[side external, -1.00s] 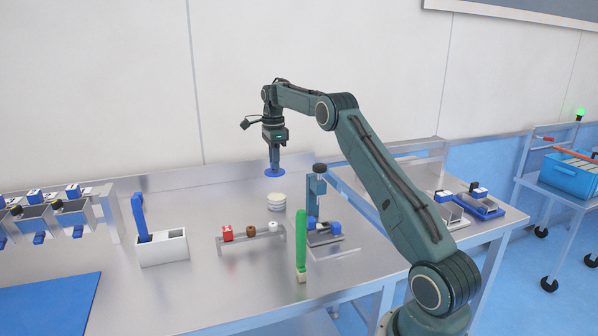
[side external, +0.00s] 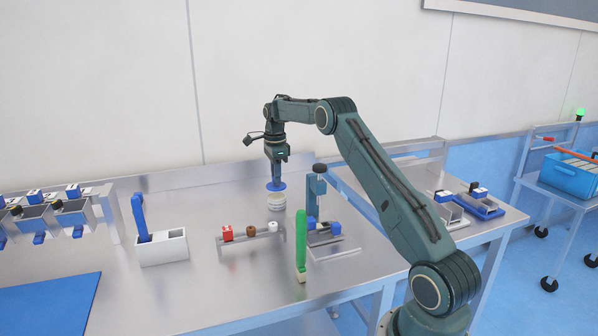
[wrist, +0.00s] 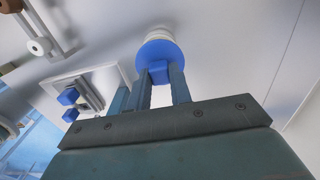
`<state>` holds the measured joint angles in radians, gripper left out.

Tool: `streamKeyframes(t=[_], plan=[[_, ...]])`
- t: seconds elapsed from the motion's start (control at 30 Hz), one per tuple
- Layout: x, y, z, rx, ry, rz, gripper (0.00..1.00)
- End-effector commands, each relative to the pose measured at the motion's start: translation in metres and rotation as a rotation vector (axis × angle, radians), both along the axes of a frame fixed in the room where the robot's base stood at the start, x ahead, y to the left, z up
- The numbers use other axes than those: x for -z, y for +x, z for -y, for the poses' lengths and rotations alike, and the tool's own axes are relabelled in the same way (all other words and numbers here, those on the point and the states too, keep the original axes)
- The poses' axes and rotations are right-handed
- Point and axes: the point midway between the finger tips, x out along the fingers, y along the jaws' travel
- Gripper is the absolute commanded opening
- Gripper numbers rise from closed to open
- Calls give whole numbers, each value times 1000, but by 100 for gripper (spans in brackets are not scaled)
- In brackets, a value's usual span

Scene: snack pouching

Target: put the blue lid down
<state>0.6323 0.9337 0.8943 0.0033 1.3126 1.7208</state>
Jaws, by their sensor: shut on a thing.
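The blue lid (side external: 276,187) is a round disc held level under my gripper (side external: 276,179). In the wrist view my gripper (wrist: 161,76) is shut on the raised block on top of the lid (wrist: 158,52). A white round ribbed container (side external: 277,204) stands on the steel table just below the lid. Its edge also shows past the lid in the wrist view (wrist: 159,31). The lid is very close over the container; I cannot tell whether they touch. The lid hides most of the container in the wrist view.
A small rack (side external: 250,239) with red, brown and white pieces stands in front. A green upright stick (side external: 301,240) and a blue-grey stand (side external: 315,205) are to the right. A white box (side external: 163,248) with a blue handle is to the left. The table behind is clear.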

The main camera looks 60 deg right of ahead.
Motion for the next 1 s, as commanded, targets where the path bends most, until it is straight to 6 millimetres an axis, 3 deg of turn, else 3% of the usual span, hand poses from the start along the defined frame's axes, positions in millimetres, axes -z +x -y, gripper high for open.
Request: streamKeyframes(t=[0.3, 0.77, 0.8, 0.87, 1.0], plan=[[31, 0, 0, 0, 1, -1, 0], [36, 0, 0, 0, 1, -1, 0], [35, 0, 0, 0, 1, -1, 29], [35, 0, 0, 0, 1, -1, 40], [35, 0, 0, 0, 1, -1, 43]])
